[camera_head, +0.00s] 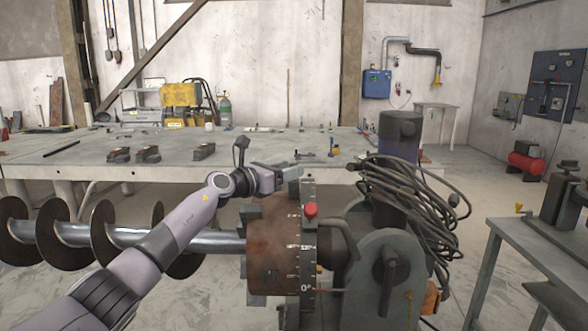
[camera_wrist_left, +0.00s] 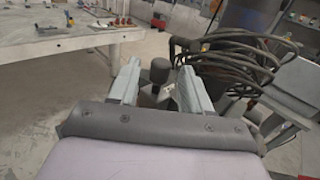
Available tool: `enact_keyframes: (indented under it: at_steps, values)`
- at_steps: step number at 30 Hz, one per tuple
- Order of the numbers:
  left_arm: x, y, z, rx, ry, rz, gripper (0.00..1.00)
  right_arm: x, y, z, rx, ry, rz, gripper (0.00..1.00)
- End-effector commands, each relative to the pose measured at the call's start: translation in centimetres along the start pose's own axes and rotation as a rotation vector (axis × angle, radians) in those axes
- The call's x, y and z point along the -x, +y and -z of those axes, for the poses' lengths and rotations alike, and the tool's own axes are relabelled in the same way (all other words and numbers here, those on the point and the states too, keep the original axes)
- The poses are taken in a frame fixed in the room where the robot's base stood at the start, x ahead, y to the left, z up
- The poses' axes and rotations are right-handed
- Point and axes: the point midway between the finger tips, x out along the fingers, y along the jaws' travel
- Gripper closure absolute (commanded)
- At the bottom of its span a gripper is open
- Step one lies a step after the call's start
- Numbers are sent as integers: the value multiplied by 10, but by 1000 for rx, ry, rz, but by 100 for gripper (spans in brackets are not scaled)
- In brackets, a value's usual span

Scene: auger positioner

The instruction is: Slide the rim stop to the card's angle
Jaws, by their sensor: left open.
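The rust-brown drum (camera_head: 272,243) of the positioner carries a dark graduated rim (camera_head: 307,262), with a 0° mark low on it. A red knob (camera_head: 311,210) sits on the upper rim; I cannot tell whether it belongs to the rim stop. My left gripper (camera_head: 288,170) is above the rim's top. In the left wrist view its fingers (camera_wrist_left: 158,82) are open and apart. A dark knob (camera_wrist_left: 159,71) shows between them; contact with it cannot be made out. I cannot make out a card with an angle. My right gripper is not in view.
A large auger (camera_head: 75,235) extends left from the drum, behind my left arm. Coiled black cables (camera_head: 420,205) hang over the positioner's grey housing (camera_head: 378,265), close right of the rim. A long workbench (camera_head: 90,158) stands behind, and a grey table (camera_head: 525,245) at right.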

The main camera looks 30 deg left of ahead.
Motion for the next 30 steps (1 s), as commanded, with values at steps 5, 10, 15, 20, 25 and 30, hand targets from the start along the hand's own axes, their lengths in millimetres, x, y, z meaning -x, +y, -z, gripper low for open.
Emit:
enact_keyframes:
  at_steps: [5, 10, 15, 20, 25, 30]
  values:
    - [-14, 1, 0, 1, -1, -1, 52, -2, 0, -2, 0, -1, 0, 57]
    - [-22, 0, 0, 1, -1, 0, 52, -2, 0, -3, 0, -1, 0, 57]
    - [-25, 0, 0, 0, -1, 0, 52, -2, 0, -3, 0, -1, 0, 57]
    - [-25, 0, 0, 0, 0, 0, 52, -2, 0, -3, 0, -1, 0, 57]
    - [-25, 0, 0, 0, 0, 0, 81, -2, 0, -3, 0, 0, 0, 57]
    - [-25, 0, 0, 0, 0, 0, 100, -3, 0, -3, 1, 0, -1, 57]
